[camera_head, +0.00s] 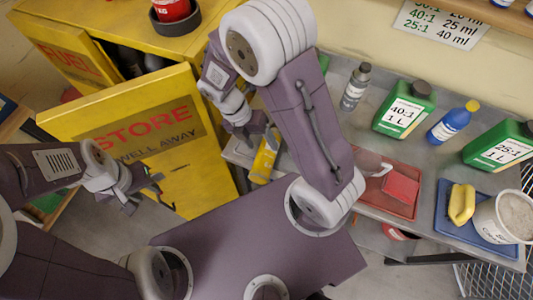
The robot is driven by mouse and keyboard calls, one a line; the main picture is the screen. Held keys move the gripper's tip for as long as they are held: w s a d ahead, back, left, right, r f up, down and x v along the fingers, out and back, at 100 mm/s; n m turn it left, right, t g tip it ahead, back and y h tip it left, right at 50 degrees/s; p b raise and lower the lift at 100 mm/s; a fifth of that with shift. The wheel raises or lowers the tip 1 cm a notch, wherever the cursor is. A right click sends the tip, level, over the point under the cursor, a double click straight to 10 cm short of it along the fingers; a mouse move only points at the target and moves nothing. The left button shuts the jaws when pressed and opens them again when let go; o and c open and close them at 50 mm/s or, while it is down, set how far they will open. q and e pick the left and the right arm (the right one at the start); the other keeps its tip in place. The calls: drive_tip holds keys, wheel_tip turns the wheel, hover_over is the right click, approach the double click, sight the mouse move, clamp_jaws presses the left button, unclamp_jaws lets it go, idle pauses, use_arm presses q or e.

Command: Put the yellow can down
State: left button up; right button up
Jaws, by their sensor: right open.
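The yellow can (264,161) is at the left end of the grey bench (345,121), beside the open yellow cabinet door. My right gripper (258,138) is just above the can, with its jaws open around or close over the can's top; I cannot tell whether they touch. My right arm covers part of the bench beside the can. My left gripper (146,198) is open and empty, in front of the cabinet door (185,150) marked STORE, well left of the can.
Farther right on the bench stand a grey bottle (355,87), green bottles (404,108) (497,146) and a blue bottle (453,121). A red tray (397,208), a blue tray (470,233) with a yellow sponge (461,203), and a white bucket (503,218) are nearer.

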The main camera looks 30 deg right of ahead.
sight(263, 149)
drive_tip(key=x, duration=0.4)
drive_tip(key=shift+s+a+f, duration=0.1)
drive_tip(key=shift+a+f, duration=0.05)
drive_tip(key=shift+f, duration=0.05)
clamp_jaws()
wheel_tip(263, 149, up, 10)
drive_tip(key=shift+r+p, duration=0.1)
drive_tip(key=shift+p, duration=0.45)
